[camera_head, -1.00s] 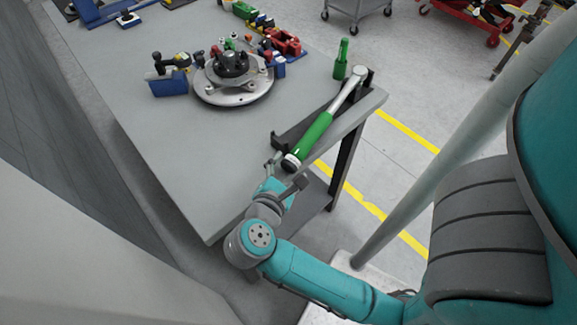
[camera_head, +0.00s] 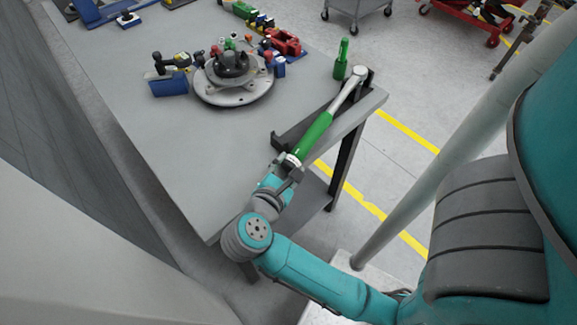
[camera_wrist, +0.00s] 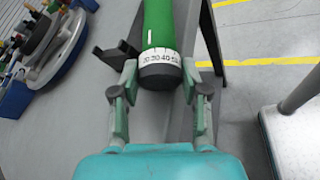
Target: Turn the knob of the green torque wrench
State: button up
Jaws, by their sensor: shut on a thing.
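The green torque wrench (camera_head: 316,134) lies in a dark holder at the right edge of the grey table, its silver head at the far end. In the wrist view its green handle (camera_wrist: 160,22) ends in a white numbered scale and a black knob (camera_wrist: 160,74) facing me. My gripper (camera_head: 289,166) is at this near end, in line with the handle. In the wrist view my gripper (camera_wrist: 160,78) has one finger on each side of the knob and is shut on it. In the head view the gripper hides most of the knob.
The dark holder (camera_head: 283,140) lies under the wrench. A green bottle (camera_head: 341,60) stands near the wrench head. A round metal fixture (camera_head: 234,88) with small parts sits further left. The table (camera_head: 180,150) is bare in front of it.

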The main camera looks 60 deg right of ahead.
aim_at(288, 164)
jog(key=shift+w+n+g, duration=0.15)
jog(key=shift+n+g, duration=0.85)
jog(key=shift+g, duration=0.2)
jog(key=o, duration=1.1)
jog(key=shift+o, duration=0.2)
notch_tip(288, 164, up, 10)
